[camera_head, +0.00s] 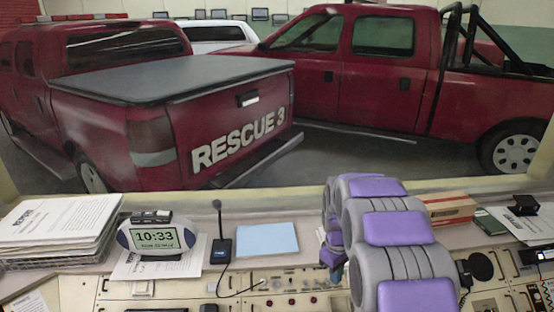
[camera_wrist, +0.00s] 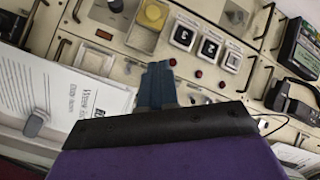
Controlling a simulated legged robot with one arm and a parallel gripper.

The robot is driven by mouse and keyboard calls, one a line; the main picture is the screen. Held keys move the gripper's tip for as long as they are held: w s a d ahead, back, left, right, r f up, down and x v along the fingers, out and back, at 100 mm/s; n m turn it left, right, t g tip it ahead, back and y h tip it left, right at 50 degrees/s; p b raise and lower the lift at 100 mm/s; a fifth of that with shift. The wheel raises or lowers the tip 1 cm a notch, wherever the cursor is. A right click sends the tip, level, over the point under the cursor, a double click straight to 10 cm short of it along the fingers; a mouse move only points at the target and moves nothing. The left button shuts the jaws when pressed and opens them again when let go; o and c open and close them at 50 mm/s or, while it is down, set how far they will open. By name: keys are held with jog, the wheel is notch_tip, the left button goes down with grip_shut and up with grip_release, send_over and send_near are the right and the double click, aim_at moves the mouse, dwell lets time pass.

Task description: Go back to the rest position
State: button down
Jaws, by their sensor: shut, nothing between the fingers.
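My arm, grey with purple pads, reaches forward over the right half of the console (camera_head: 90,290) in the head view. My gripper (camera_head: 337,268) shows at its far end, partly hidden behind the arm links. In the wrist view my gripper (camera_wrist: 157,72) has its blue-grey fingers together with nothing between them. It is over the console panel, near square buttons (camera_wrist: 208,48) and small red lights (camera_wrist: 198,73). Whether the fingertips touch the panel cannot be told.
A clock (camera_head: 157,237) reading 10:33, a paper stack (camera_head: 60,220), a desk microphone (camera_head: 221,248) and a light-blue sheet (camera_head: 267,240) lie left of my arm. Red trucks stand beyond the window.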

jog(key=s+a+r+m, duration=0.25)
jog(key=s+r, duration=0.25)
jog(key=s, duration=0.5)
jog(key=s+a+r+m, duration=0.1)
jog(key=s+a+r, duration=0.3)
jog(key=s, duration=0.6)
jog(key=s+a+m+g+b, duration=0.1)
jog(key=s+m, duration=0.2)
jog(key=s, duration=1.3)
jog(key=shift+s+r+y, duration=0.3)
jog(key=shift+s+r, duration=0.05)
jog(key=shift+s, duration=0.05)
jog(key=shift+d+m, duration=0.1)
jog(key=shift+m, duration=0.15)
